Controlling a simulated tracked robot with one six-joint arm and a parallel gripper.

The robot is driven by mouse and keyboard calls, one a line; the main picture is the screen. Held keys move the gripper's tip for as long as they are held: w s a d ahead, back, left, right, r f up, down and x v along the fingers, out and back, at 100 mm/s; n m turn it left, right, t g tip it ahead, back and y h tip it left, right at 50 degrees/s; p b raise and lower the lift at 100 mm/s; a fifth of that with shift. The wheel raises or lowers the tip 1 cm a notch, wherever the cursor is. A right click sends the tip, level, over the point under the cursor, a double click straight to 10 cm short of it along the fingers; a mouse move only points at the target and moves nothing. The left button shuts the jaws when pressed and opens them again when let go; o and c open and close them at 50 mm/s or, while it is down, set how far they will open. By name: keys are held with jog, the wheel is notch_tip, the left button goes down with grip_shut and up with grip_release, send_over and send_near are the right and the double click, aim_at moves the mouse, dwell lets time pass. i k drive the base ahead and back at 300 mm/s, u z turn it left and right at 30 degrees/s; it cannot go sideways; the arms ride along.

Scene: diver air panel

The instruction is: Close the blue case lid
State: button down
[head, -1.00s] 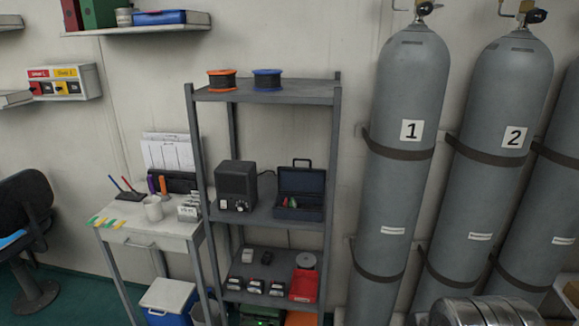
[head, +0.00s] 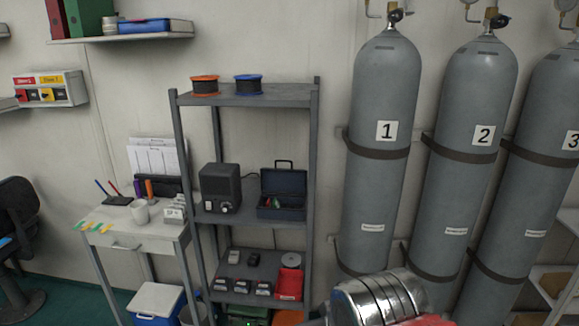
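The dark blue case (head: 283,209) sits on the middle shelf of the grey rack, right of a black box-shaped device. Its lid (head: 284,181) stands raised at the back, with a handle on its top edge. Small red and green items show inside the open case. My gripper is not in view, so whether it is open or shut does not show. A silvery ribbed part with red at its lower edge, at the bottom right, appears to be part of my arm, well in front of the rack.
The grey rack (head: 247,98) has narrow posts beside the case. The black device (head: 220,188) is close on its left. Gas cylinders (head: 383,150) stand right of the rack. A small desk (head: 128,226) stands left of it. A red tray (head: 289,285) is one shelf lower.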

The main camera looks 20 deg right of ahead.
aim_at(273, 180)
jog(key=z, duration=0.05)
jog(key=i, duration=1)
jog(key=u, duration=0.05)
